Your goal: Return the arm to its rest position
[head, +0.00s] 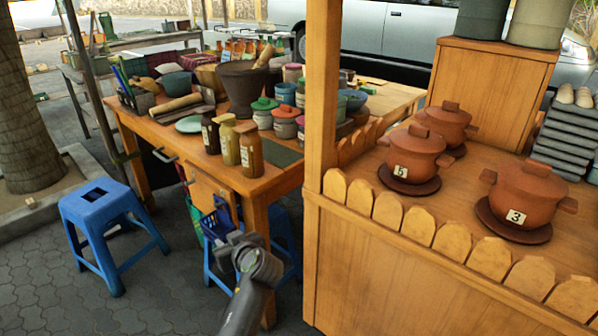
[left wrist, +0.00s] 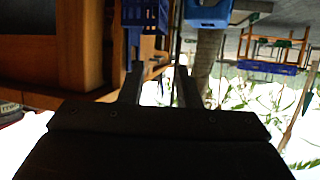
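My left arm (head: 250,285) rises from the bottom of the head view, in front of the wooden table and below its top. In the left wrist view, my left gripper (left wrist: 158,72) has two dark fingers spread apart with nothing visible between them. My right gripper is not in view. A dark clay mortar (head: 243,88) stands upright on the table, with a pestle (head: 264,56) leaning out of it. The left gripper is well apart from the mortar.
The wooden table (head: 160,130) is crowded with jars and bottles. A blue stool (head: 100,212) stands at left. A wooden post (head: 322,90) and a counter (head: 365,285) with brown lidded pots (head: 525,190) are at right. Paved floor (head: 50,285) is clear at lower left.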

